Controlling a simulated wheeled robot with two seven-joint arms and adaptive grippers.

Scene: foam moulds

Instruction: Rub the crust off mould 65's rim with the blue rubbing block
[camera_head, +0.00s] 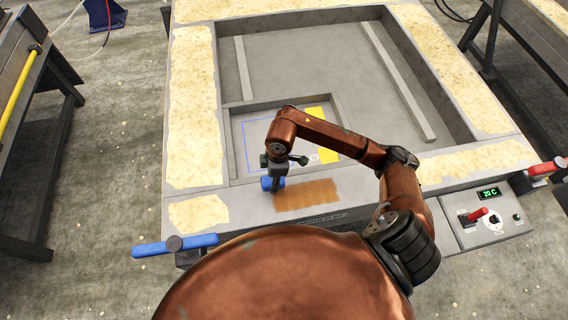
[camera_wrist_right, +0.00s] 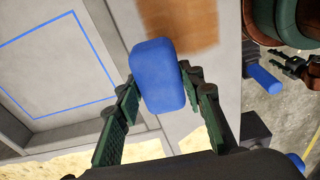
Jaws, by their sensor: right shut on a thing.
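The mould's grey rim (camera_head: 246,207) runs along the front in the head view. A brown crust patch (camera_head: 308,194) lies on it; the crust also shows in the right wrist view (camera_wrist_right: 180,22). My right gripper (camera_head: 275,172) is shut on the blue rubbing block (camera_head: 267,184), just left of the crust. In the right wrist view the block (camera_wrist_right: 158,75) sits between both fingers, its top end by the crust's edge. I cannot tell whether it touches the rim. Dark green parts at that view's right edge look like my left gripper (camera_wrist_right: 298,68); its jaws are unclear. The mould's number is not readable.
Cream patches (camera_head: 195,110) cover other parts of the rim. A blue handle (camera_head: 152,248) juts out at the front left, a red one (camera_head: 546,167) at the right. A control box (camera_head: 492,214) stands at the front right. A yellow strip (camera_head: 322,135) lies inside the mould.

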